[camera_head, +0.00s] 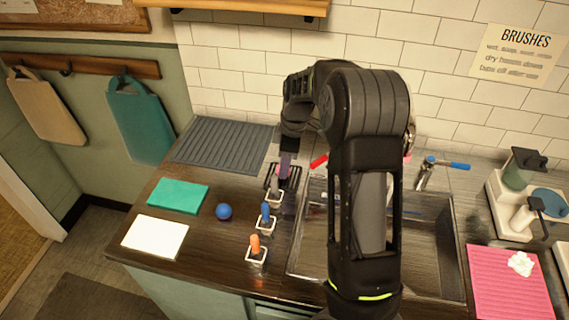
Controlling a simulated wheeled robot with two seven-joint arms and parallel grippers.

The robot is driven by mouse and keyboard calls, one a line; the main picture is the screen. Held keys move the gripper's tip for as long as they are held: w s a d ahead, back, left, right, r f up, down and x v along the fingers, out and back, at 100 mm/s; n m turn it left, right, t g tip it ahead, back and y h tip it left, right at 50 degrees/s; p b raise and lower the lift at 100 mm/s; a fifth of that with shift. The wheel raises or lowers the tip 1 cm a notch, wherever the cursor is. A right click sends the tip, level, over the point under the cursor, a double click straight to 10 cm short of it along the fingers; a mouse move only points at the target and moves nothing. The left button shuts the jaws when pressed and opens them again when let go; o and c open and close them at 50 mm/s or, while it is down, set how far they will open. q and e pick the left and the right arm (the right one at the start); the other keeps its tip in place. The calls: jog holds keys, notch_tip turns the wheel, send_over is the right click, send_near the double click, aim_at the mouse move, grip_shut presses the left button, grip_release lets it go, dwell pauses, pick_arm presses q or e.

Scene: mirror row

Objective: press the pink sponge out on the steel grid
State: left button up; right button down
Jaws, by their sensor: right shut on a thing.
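My right gripper (285,170) hangs down at the back of a row of small holders, left of the sink. It is shut on a purple handle (285,163); its lower end is too small and dark to make out. I cannot make out a pink sponge for certain; a small pink patch (407,157) shows behind my right arm. I cannot pick out a steel grid for certain; my arm hides much of the sink (430,240). My left gripper is not in view.
White holders carry grey, blue (265,212) and orange (255,243) handles. Left are a blue ball (224,212), a green pad (178,196), a white pad (155,236) and a grey ridged mat (225,145). A pink mat (500,295) lies right, a tap (424,172) behind the sink.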

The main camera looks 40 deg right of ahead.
jog(key=shift+f+b, duration=0.4)
jog(key=shift+f, duration=0.05)
dwell(0.5)
jog(key=shift+s+a+f, duration=0.1)
jog(key=shift+s+f, duration=0.05)
dwell(1.6)
jog(key=shift+r+p, duration=1.95)
jog(key=shift+r, duration=1.7)
jog(key=shift+f, duration=0.2)
notch_tip(320, 180, down, 6)
jog(key=b, duration=0.5)
jog(key=shift+r, duration=0.2)
jog(key=shift+f+b, duration=0.35)
jog(key=shift+f, duration=0.15)
